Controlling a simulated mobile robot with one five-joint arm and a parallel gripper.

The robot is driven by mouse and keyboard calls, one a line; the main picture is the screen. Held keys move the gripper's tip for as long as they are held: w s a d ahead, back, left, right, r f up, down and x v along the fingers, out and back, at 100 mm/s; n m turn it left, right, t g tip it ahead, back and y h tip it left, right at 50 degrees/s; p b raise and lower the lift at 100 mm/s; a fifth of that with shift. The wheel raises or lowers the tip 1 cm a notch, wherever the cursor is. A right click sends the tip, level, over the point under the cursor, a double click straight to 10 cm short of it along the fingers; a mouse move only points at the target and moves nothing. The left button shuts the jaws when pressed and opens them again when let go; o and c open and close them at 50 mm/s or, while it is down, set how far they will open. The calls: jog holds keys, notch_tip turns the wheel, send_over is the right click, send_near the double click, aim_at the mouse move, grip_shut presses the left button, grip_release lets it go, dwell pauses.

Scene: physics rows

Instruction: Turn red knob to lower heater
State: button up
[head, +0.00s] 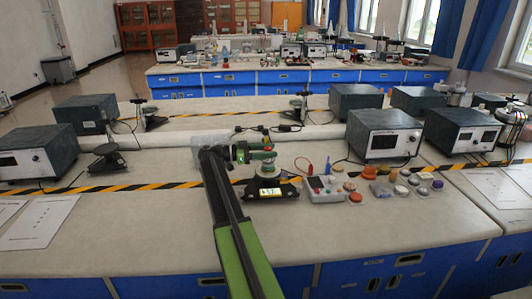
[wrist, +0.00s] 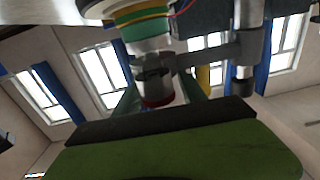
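My green arm rises from the bottom of the head view and bends right over the bench. Its end, with my gripper (head: 267,178), is above or at a black piece with a yellow label; fingers cannot be made out. Just right of it is a small light-grey box (head: 325,188) with small coloured parts on top, red and blue among them. I cannot tell which part is the red knob. A heater cannot be identified for certain.
Several orange and pale round pieces (head: 400,188) lie right of the grey box. Meter boxes (head: 383,134) stand behind. A black-and-yellow tape strip (head: 110,189) crosses the bench. Papers (head: 38,222) lie at the left. The bench's front edge is bare.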

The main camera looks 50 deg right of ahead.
jog(key=shift+w+a, duration=0.1)
jog(key=v, duration=1.7)
jog(key=shift+w, duration=0.1)
